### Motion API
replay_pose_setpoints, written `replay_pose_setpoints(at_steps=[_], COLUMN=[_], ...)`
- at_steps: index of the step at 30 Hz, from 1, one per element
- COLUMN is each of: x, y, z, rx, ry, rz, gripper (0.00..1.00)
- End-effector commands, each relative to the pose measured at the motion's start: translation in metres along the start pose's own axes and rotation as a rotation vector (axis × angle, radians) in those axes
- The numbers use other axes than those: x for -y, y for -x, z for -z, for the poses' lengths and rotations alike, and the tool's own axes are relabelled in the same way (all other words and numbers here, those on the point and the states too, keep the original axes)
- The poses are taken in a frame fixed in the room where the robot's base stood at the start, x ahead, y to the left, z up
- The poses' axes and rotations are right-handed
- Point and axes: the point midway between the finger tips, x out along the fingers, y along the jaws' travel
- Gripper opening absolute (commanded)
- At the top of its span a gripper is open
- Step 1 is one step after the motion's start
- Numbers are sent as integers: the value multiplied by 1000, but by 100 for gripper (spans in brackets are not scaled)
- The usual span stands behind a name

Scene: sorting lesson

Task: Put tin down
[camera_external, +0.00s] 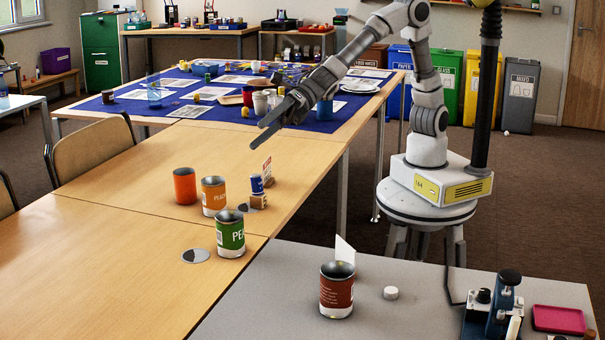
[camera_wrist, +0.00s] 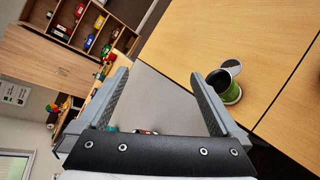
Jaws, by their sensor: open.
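My gripper (camera_external: 268,131) is open and empty, held in the air above the wooden table (camera_external: 110,240), behind the tins in the external view. Its two fingers also show in the wrist view (camera_wrist: 159,76), apart with nothing between them. A green-labelled tin (camera_external: 230,236) stands upright on the table near its right edge; it also shows right of the fingers in the wrist view (camera_wrist: 231,94). A "PEACH" tin (camera_external: 213,198) and a plain orange tin (camera_external: 184,187) stand upright behind it. A red-brown tin (camera_external: 336,292) stands upright on the grey worktop (camera_external: 260,305).
A flat grey disc (camera_external: 195,255) lies left of the green tin. A small blue can (camera_external: 257,183) sits on a brown block near a card. A white puck (camera_external: 390,293) and a pink tray (camera_external: 558,319) are on the worktop. The wooden table's left part is clear.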

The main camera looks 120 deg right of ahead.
Motion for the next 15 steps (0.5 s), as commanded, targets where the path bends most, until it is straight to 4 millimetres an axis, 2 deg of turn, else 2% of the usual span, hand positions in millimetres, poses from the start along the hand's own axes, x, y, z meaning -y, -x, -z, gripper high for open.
replay_pose_setpoints(at_steps=[1,3,7,11,15], x=[5,16,38,59,80], y=[24,54,112,172,236], z=[-18,-34,-47,-40,-14], rx=[51,112,223,330,446], ry=[-140,-343,-721,-1094,-1485], rz=[46,110,218,308,400], gripper=[100,100,100,100,100])
